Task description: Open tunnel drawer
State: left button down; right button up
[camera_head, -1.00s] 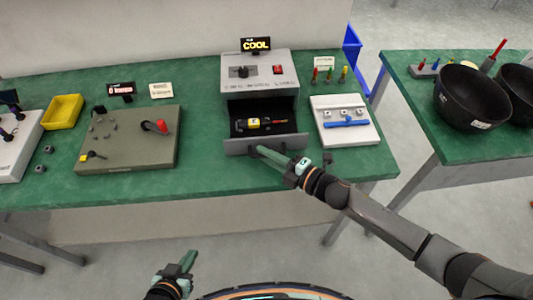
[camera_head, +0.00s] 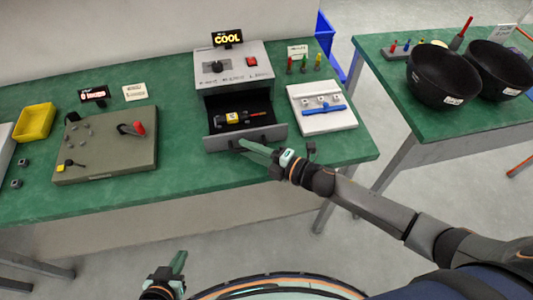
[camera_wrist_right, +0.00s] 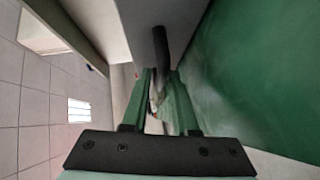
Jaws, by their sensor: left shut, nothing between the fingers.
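The tunnel drawer (camera_head: 218,143) sticks out of the front of the grey box with the COOL display (camera_head: 227,39). Its dark inside shows, with a black and yellow item (camera_head: 233,118) and a red-tipped part in it. My right gripper (camera_head: 243,146) is at the drawer front, its fingers close together on the handle. In the right wrist view the dark handle bar (camera_wrist_right: 160,45) runs down between the fingertips (camera_wrist_right: 160,78). The contact itself is partly hidden. My left gripper (camera_head: 179,262) is shut and empty, low in front of the table and apart from everything.
A white panel with a blue bar (camera_head: 322,120) lies right of the drawer. A grey-brown board with a red-ended lever (camera_head: 110,160) and a yellow bin (camera_head: 35,122) are to the left. Black bowls (camera_head: 440,80) stand on the right table. Floor is clear in front.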

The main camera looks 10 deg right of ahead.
jog(key=v, duration=1.2)
jog(key=shift+b, duration=0.35)
jog(key=shift+f, duration=0.1)
jog(key=s+d+f+m+g+h+p, duration=0.2)
jog(key=s+f+m+h, duration=0.7)
jog(key=m, duration=1.4)
jog(key=s+d+f, duration=0.1)
jog(key=s+f, duration=0.2)
jog(key=shift+s+f, duration=0.25)
jog(key=shift+f, duration=0.1)
